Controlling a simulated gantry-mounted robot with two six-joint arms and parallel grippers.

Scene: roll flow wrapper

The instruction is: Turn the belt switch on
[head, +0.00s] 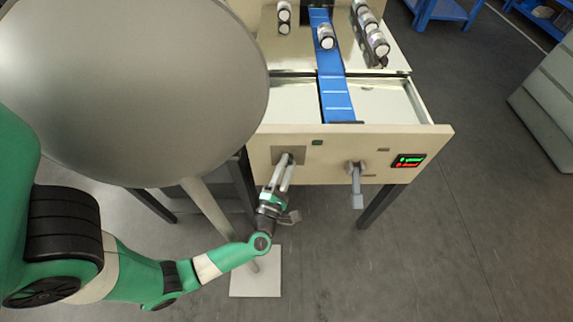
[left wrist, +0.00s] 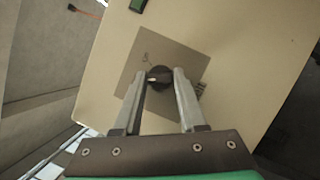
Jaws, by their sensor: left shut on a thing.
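The belt switch is a round black rotary knob (left wrist: 159,78) with a pale pointer mark, on a grey square plate (left wrist: 190,62) on the machine's cream front panel. In the head view the plate (head: 298,151) sits at the left of the panel, and my gripper covers the knob. My left gripper (head: 287,160) reaches up to the plate. In the left wrist view its two grey fingers (left wrist: 160,76) are shut on the knob, one on each side. My right gripper is not in view.
A grey lever handle (head: 356,180) and a red and green display (head: 408,161) are on the same panel (head: 335,141). A blue belt (head: 335,85) with rolls beside it runs above. A large grey round disc (head: 130,80) blocks the upper left.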

